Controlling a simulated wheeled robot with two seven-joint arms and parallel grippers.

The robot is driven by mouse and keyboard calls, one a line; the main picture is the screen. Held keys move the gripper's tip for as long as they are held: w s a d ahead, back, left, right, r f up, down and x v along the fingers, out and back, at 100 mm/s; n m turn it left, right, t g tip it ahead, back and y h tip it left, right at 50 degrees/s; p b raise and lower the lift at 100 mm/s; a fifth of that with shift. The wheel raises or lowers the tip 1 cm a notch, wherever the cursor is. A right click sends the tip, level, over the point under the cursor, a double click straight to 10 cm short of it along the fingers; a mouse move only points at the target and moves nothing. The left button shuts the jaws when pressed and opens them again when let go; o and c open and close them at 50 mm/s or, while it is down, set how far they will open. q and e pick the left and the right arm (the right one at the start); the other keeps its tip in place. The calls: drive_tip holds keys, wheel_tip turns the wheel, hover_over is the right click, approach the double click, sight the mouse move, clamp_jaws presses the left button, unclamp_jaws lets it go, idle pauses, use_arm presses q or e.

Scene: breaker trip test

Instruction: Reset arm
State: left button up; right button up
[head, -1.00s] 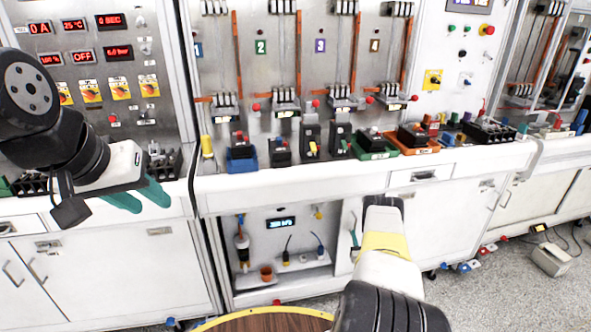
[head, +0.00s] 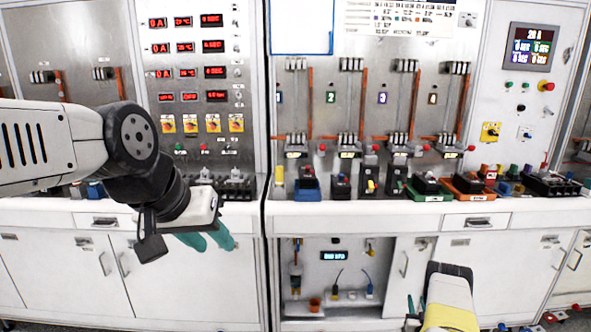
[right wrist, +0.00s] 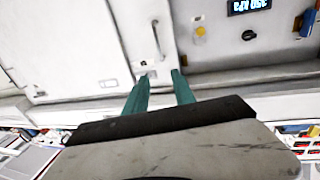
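My left arm comes in from the left in the head view. Its gripper (head: 218,247) has two teal fingers a little apart, with nothing between them, in front of the white lower cabinets. My right arm is at the bottom of the head view, its yellow-banded wrist pointing away from me and its gripper (head: 411,307) partly hidden. In the right wrist view the two teal fingers of the right gripper (right wrist: 160,76) are spread and empty, with a white cabinet front beyond them.
A white bench (head: 370,213) crosses the view, carrying breaker blocks such as a blue one (head: 307,190) and an orange-based one (head: 470,184). An open niche (head: 335,300) lies below it. A panel with red displays (head: 186,47) stands behind. Neither gripper visibly touches anything.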

drive_tip(key=w+r+g, duration=0.2)
drive_tip(key=w+r, duration=0.3)
drive_tip(key=r, duration=0.7)
drive_tip(key=w+r+g, duration=0.1)
drive_tip(key=w+r, duration=0.5)
drive_tip(key=r, duration=0.5)
drive_tip(key=s+a+r+g, duration=0.1)
drive_tip(key=s+a+r, duration=0.15)
drive_tip(key=r, duration=0.45)
drive_tip(key=s+a+r+g+y, duration=0.1)
drive_tip(key=a+r, duration=0.3)
drive_tip(key=r, duration=0.2)
drive_tip(key=s+a+r+g, duration=0.1)
drive_tip(key=s+a+r, duration=0.15)
drive_tip(key=r, duration=0.45)
drive_tip(key=s+a+r+g+y, duration=0.1)
drive_tip(key=s+a+r, duration=0.4)
drive_tip(key=s+a, duration=0.3)
drive_tip(key=s+a+r+g+y, duration=0.1)
drive_tip(key=s+a+r+y, duration=0.1)
drive_tip(key=s+a+r, duration=0.55)
drive_tip(key=s+a+f+n+g, duration=0.1)
drive_tip(key=s+a, duration=0.2)
drive_tip(key=s, duration=0.9)
drive_tip(key=s+a+f+n+g+y, duration=0.1)
drive_tip(key=s+a+g, duration=0.1)
drive_tip(key=s, duration=1)
drive_tip(key=shift+s+a+f+n+y, duration=0.15)
drive_tip(key=shift+s+a+n+y, duration=0.2)
drive_tip(key=shift+a, duration=0.2)
